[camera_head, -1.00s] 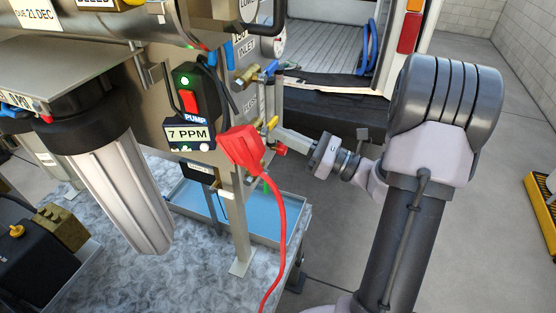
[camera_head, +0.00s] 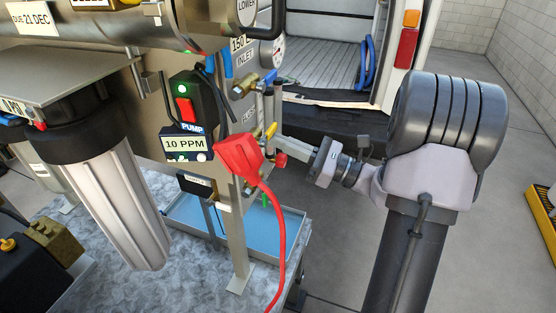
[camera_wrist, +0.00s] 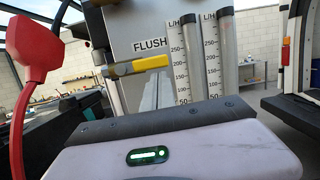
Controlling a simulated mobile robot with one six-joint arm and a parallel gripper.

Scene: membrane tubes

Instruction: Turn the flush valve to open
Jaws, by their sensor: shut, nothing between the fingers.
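The flush valve's yellow handle (camera_head: 271,130) shows small at the panel's right edge in the head view. In the wrist view the yellow handle (camera_wrist: 141,65) lies nearly horizontal under the FLUSH label (camera_wrist: 150,44), its metal stem to the left. My gripper (camera_head: 281,142) reaches in from the right, shut and empty, with its tip close beside the valve. I cannot tell whether it touches the handle.
A red plug with a cable (camera_head: 238,153) hangs just left of the valve. Two flow tubes (camera_wrist: 182,62) stand right of the handle. The pump box (camera_head: 191,100) has a green light, and its display (camera_head: 187,144) reads 10 PPM. A blue tray (camera_head: 265,232) lies below.

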